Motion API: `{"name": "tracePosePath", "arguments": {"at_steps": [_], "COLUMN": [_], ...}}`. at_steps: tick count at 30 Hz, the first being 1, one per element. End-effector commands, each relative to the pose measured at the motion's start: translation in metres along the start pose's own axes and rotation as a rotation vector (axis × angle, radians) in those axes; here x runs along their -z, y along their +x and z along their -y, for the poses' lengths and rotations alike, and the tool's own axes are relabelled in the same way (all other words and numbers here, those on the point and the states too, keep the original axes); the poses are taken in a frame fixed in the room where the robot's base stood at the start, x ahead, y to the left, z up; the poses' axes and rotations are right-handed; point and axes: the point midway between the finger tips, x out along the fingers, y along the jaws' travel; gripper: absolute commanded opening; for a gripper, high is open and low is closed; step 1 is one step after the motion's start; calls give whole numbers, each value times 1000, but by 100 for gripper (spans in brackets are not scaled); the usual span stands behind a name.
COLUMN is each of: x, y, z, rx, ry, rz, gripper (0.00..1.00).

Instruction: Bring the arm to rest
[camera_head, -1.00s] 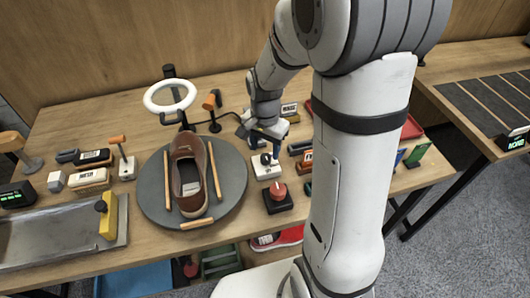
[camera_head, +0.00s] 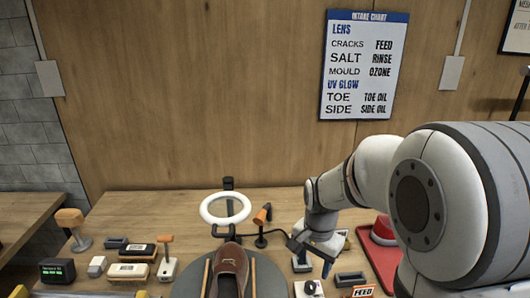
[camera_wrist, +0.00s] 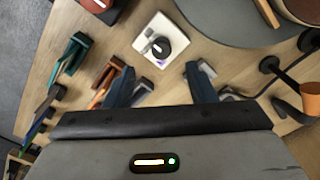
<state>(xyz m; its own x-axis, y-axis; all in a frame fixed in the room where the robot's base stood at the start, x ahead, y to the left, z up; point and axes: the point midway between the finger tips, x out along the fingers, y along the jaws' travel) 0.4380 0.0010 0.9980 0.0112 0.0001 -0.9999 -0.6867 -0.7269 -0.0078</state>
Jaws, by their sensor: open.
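My arm reaches over the wooden bench from the right in the head view. My gripper (camera_head: 314,266) is low over the bench and points down, with nothing between its fingers. In the wrist view the two fingers of my gripper (camera_wrist: 160,84) stand wide apart. A white block with a black knob (camera_wrist: 160,43) lies just beyond the fingertips there, apart from them; it also shows at the bottom of the head view (camera_head: 309,289).
A brown shoe (camera_head: 230,270) sits on a round grey turntable (camera_head: 189,286). A ring lamp (camera_head: 225,208) and an orange-headed tool (camera_head: 261,215) stand behind it. A red tray (camera_head: 376,262) lies right of my gripper. An intake chart (camera_head: 364,64) hangs on the wall.

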Motion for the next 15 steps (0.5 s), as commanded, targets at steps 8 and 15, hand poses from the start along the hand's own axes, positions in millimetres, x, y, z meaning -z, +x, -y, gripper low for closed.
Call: {"name": "tracePosePath", "arguments": {"at_steps": [8,15], "x": [-45,-83], "y": [-54,-76], "z": [-45,-81], "rx": [66,87], "ry": [-356,-647], "rz": [-103,-193], "gripper": [51,51]}}
